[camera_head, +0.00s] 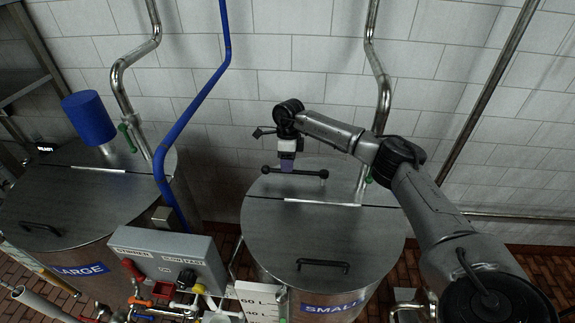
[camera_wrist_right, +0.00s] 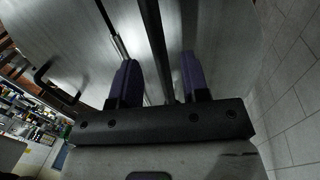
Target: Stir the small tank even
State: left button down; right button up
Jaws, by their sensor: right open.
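The small tank (camera_head: 285,235) stands right of centre with a steel lid and a blue SMALL label (camera_head: 333,306). On the back part of its lid is a black stirring bar (camera_head: 306,172) with a round knob at each end. My right gripper (camera_head: 287,166) points down over the bar's middle. In the right wrist view, its purple fingers (camera_wrist_right: 158,80) are open and apart, with the dark bar (camera_wrist_right: 152,30) running between them. Whether the fingers touch the bar I cannot tell. My left gripper is not in view.
The large tank (camera_head: 75,205) stands left, carrying a blue motor (camera_head: 88,117). A grey control box (camera_head: 168,262) with a red switch sits between the tanks. Steel pipes and a blue pipe (camera_head: 192,107) rise along the tiled wall. The lid's handle (camera_head: 323,265) is at the front.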

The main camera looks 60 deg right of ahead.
jog(key=shift+s+a+f, duration=0.1)
jog(key=shift+a+f, duration=0.05)
jog(key=shift+f, duration=0.75)
grip_shut()
